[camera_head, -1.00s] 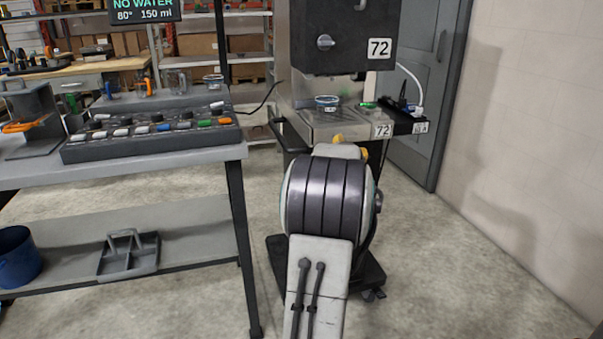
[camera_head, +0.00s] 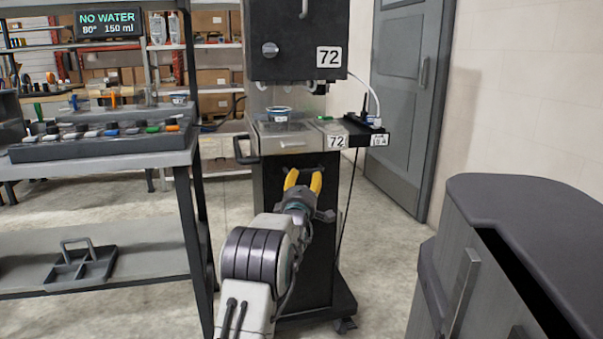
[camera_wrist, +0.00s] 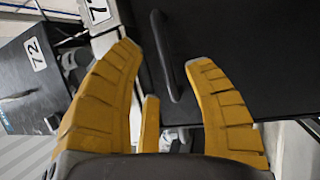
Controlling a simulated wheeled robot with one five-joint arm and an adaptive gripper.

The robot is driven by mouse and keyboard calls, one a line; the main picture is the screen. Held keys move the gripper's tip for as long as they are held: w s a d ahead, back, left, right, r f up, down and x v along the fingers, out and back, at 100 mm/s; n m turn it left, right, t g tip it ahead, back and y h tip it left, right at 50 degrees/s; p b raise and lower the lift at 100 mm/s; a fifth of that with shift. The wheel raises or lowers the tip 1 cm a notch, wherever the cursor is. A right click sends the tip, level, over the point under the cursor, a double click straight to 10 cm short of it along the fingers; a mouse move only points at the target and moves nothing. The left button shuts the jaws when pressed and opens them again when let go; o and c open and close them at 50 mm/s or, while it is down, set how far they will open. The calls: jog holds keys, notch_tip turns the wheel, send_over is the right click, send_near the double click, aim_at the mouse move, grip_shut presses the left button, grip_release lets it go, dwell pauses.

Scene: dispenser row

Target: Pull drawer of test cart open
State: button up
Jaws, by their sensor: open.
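The test cart (camera_head: 268,210) is a black cart marked 72 with a machine on top. Its dark drawer front (camera_wrist: 225,35) fills the upper right of the wrist view, and a dark bar handle (camera_wrist: 166,60) stands out from it. The drawer looks shut. My gripper (camera_head: 304,178) has yellow fingers and is open and empty in front of the cart's upper front. In the wrist view my gripper (camera_wrist: 163,68) has one finger on each side of the handle's lower part. I see no contact, and the remaining depth to the handle is unclear.
A workbench (camera_head: 120,150) with a rack of tools stands left of the cart. A grey cabinet (camera_head: 520,215) stands close at the right. A small cup (camera_head: 278,114) sits on the cart's top. Bare floor (camera_head: 385,230) lies between cart and cabinet.

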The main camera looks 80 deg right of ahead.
aim_at(307, 171)
jog(key=shift+d+r, duration=0.2)
jog(key=shift+d, duration=0.8)
jog(key=shift+d+r, duration=0.15)
jog(key=shift+d, duration=0.85)
jog(key=shift+d+r, duration=0.2)
jog(key=shift+d, duration=0.8)
jog(key=shift+o, duration=0.2)
grip_shut()
